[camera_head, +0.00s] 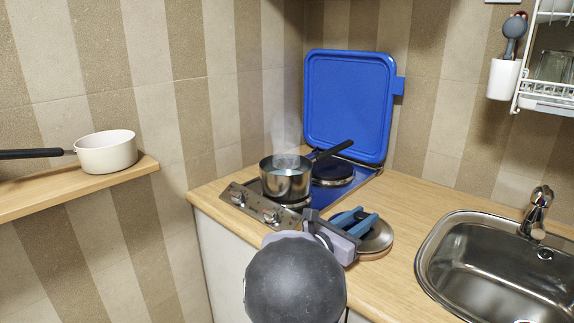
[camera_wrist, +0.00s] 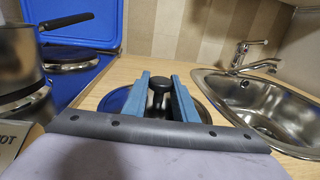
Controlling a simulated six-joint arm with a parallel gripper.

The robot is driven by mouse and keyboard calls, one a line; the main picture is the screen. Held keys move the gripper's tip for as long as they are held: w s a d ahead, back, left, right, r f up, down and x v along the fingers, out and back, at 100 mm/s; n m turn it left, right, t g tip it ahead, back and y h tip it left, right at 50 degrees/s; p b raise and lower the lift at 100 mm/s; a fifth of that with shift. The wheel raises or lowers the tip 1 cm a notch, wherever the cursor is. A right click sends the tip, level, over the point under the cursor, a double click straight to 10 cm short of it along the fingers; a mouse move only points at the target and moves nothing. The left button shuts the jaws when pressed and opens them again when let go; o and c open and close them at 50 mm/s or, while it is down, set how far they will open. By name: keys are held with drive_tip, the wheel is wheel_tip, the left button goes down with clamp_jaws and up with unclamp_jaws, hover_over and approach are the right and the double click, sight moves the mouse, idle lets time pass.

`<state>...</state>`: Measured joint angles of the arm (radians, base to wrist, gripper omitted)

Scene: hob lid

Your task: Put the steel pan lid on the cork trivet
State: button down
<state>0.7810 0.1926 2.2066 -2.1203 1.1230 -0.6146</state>
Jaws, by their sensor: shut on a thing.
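The steel pan lid (camera_head: 379,238) is at the worktop right of the hob, partly hidden by my gripper. Its shiny rim also shows in the wrist view (camera_wrist: 203,108). My gripper (camera_head: 358,219) has its blue fingers on either side of the lid's black knob (camera_wrist: 159,84) and is shut on it. The lid looks about level. I cannot tell whether it rests on something or hangs just above the worktop.
A steaming steel saucepan (camera_head: 286,184) stands on the front of the hob, left of my gripper. The blue hob cover (camera_head: 348,105) stands raised behind. The sink (camera_head: 490,275) is at the right. A white pan (camera_head: 106,153) sits on the left shelf (camera_head: 75,188).

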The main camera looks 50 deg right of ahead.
drive_tip(key=c, duration=1.4)
unclamp_jaws()
drive_tip(key=shift+o, duration=0.2)
drive_tip(key=shift+w+a, duration=0.15)
drive_tip(key=shift+a, duration=1.7)
drive_tip(key=shift+w+a, duration=0.15)
drive_tip(key=shift+a, duration=1.7)
